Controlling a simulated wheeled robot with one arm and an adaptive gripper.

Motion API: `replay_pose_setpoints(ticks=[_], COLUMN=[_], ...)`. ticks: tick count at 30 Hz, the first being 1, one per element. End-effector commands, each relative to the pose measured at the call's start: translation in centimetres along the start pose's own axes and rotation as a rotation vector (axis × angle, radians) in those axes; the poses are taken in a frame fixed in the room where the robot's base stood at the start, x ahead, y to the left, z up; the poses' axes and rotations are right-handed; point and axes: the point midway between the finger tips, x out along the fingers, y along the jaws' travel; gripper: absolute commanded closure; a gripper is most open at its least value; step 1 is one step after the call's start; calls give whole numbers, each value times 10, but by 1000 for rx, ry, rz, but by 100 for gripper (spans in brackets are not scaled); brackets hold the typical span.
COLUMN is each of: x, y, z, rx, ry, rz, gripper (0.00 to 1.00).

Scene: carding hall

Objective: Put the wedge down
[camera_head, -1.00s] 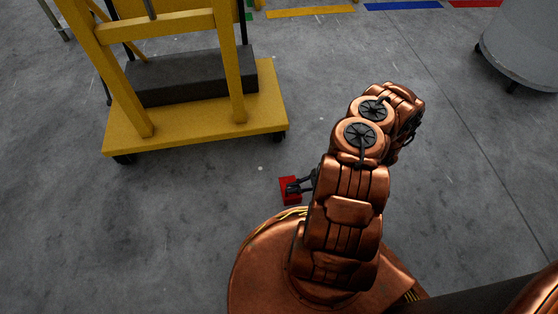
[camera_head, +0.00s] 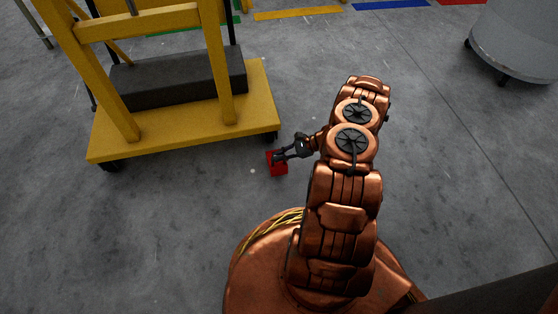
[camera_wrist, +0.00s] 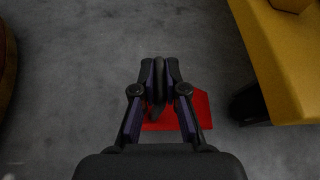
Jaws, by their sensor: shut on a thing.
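The wedge is a small red block (camera_head: 277,163), just left of my gripper and near the front right corner of the yellow cart in the head view. My gripper (camera_head: 279,157) is shut on the wedge. In the wrist view the red wedge (camera_wrist: 180,118) shows behind and between the dark fingers, and my gripper (camera_wrist: 159,80) has its fingertips close together. The fingers hide part of the wedge. I cannot tell whether the wedge touches the floor.
A yellow wheeled cart (camera_head: 180,131) carries a dark block (camera_head: 180,79); its caster (camera_wrist: 246,103) is close to the wedge in the wrist view. A grey drum on casters (camera_head: 520,40) stands at the upper right. Open concrete floor (camera_head: 440,170) lies to the right.

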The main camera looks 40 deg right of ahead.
Motion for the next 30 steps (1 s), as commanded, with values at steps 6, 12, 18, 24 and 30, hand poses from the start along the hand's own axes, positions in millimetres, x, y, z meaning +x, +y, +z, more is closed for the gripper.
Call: replay_pose_setpoints(ticks=[6,12,18,24,30], x=[1,9,15,15,15], y=[-9,-5,-3,-3,-3], z=[-2,-20,-33,-32,-33], rx=[-3,-1,-1,-1,-1], ry=[0,-1,-2,-1,-1], rz=[0,0,0,-1,0], gripper=[100,100,100,100,68])
